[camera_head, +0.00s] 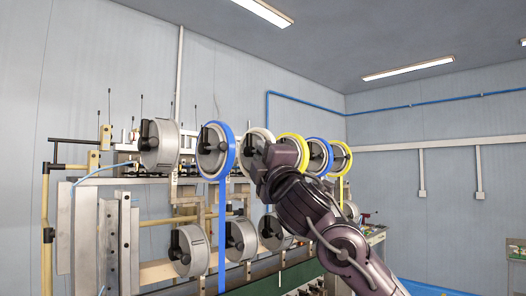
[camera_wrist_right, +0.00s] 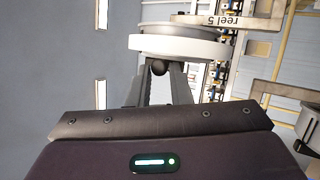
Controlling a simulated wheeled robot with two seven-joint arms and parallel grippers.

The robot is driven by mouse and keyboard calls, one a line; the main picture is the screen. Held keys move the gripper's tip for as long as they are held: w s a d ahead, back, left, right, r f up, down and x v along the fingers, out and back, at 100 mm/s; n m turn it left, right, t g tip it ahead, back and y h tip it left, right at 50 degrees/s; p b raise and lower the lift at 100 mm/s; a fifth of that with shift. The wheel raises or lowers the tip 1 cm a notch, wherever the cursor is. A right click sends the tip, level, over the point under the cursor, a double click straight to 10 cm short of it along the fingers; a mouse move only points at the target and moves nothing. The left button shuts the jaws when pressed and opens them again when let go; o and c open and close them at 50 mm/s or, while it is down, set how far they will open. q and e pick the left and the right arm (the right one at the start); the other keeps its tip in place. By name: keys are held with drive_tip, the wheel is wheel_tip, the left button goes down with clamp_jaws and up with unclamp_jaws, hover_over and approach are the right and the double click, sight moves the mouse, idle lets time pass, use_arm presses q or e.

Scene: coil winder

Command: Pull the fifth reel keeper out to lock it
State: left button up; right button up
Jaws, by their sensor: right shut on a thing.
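The fifth reel (camera_wrist_right: 180,45) has a white rim and fills the top middle of the right wrist view. Beside it is a plate lettered "reel 5" (camera_wrist_right: 222,21). In the head view the white-rimmed reel (camera_head: 248,147) hangs in the upper row, partly hidden by my right gripper (camera_head: 268,160). In the wrist view, the two fingers of my right gripper (camera_wrist_right: 158,75) are shut on the dark round end of the reel keeper (camera_wrist_right: 158,68), in front of the reel's face. The rest of the keeper is hidden. My left gripper is not in view.
A grey reel (camera_head: 166,146) and a blue-rimmed reel (camera_head: 228,152) hang to the left in the upper row. Yellow-rimmed (camera_head: 304,148) and blue-rimmed reels are close on the right. Lower grey reels (camera_head: 196,250) sit beneath. A blue strip (camera_head: 222,235) hangs down.

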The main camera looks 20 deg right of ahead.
drive_tip(key=shift+s+d+r, duration=0.1)
drive_tip(key=shift+s+d, duration=0.1)
drive_tip(key=shift+s, duration=0.05)
drive_tip(key=shift+s+d+r, duration=0.1)
drive_tip(key=shift+s+d, duration=0.1)
drive_tip(key=shift+s, duration=0.25)
drive_tip(key=shift+s+d, duration=0.15)
drive_tip(key=shift+s, duration=0.3)
drive_tip(key=shift+w+b, duration=0.1)
drive_tip(key=shift+b, duration=0.2)
drive_tip(key=o, duration=0.5)
drive_tip(key=shift+o, duration=0.2)
drive_tip(key=shift+s+d, duration=0.15)
drive_tip(key=shift+s, duration=0.05)
drive_tip(key=shift+w+a, duration=0.1)
drive_tip(key=shift+a, duration=0.1)
